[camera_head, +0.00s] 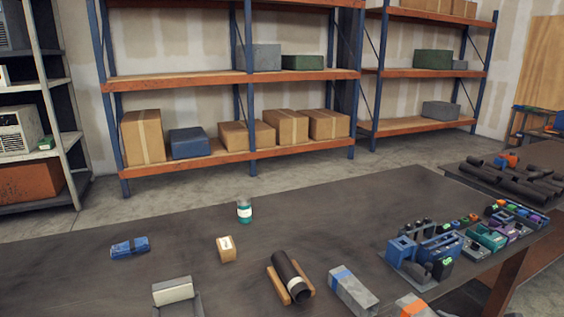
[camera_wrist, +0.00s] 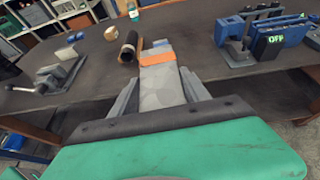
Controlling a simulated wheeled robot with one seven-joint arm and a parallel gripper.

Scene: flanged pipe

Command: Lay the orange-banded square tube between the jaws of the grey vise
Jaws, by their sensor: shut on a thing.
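The orange-banded square tube (camera_wrist: 163,85) is grey, with its orange band near the far end. My gripper (camera_wrist: 162,92) is shut on it, one finger along each side, and the tube points away from the wrist. In the head view only its end with the orange band (camera_head: 413,305) shows at the bottom edge; my gripper is outside that view. The grey vise (camera_wrist: 62,72) stands on the table to the left of the tube in the wrist view. Its top (camera_head: 174,292) shows at the bottom of the head view, the rest cut off.
A blue-banded square tube (camera_head: 354,290) and a dark pipe on a wooden cradle (camera_head: 290,276) lie between vise and held tube. A small box (camera_head: 226,248), a jar (camera_head: 244,211) and a blue object (camera_head: 130,247) stand farther back. Blue fixtures (camera_head: 425,252) crowd the right.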

